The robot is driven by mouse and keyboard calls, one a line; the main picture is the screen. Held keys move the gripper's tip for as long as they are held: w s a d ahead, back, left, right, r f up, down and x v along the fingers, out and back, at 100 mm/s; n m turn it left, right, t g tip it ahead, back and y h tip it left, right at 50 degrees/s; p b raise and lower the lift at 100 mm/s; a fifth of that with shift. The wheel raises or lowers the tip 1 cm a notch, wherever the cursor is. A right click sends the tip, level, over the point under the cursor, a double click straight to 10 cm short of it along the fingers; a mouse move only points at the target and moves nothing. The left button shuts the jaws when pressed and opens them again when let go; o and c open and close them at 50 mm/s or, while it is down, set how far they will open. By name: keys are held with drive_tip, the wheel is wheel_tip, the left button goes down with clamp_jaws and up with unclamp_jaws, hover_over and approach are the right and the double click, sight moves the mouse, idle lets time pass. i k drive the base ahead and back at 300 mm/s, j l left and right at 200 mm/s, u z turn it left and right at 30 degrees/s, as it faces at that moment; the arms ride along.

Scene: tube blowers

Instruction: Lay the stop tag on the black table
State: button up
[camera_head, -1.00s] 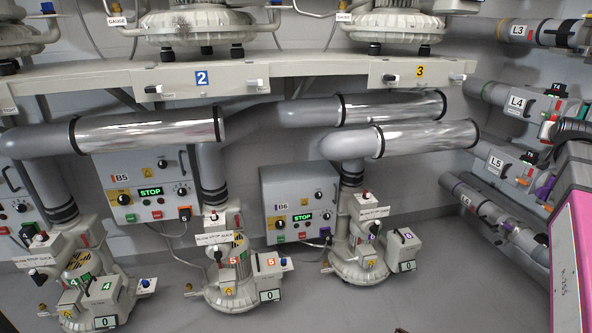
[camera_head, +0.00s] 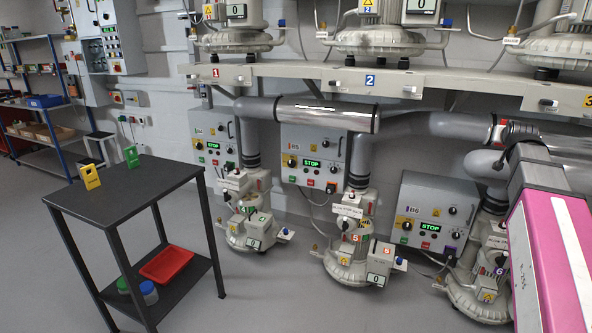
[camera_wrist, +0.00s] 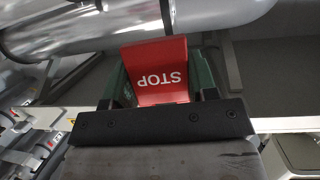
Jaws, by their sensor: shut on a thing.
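The red stop tag (camera_wrist: 157,72), with white STOP lettering upside down, shows in the wrist view. My gripper (camera_wrist: 160,85) is shut on it, with a green finger on each side. The black table (camera_head: 128,190) stands at the left of the head view, well apart from my arm at the right edge. On its top stand a yellow tag (camera_head: 90,177) and a green tag (camera_head: 131,156), near the far left part. The front and right of the tabletop are bare.
The table's lower shelf holds a red tray (camera_head: 166,264) and jars with blue and green lids (camera_head: 149,291). Blowers and control boxes (camera_head: 315,160) line the wall to the right. A blue shelf rack (camera_head: 40,100) stands at the back left. Floor between table and blowers is clear.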

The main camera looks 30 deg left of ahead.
sight(146, 186)
drive_tip(key=k+j+u, duration=0.1)
drive_tip(key=j+u, duration=1.3)
drive_tip(key=i+j, duration=0.1)
drive_tip(key=j, duration=0.65)
drive_tip(key=i+u, duration=0.05)
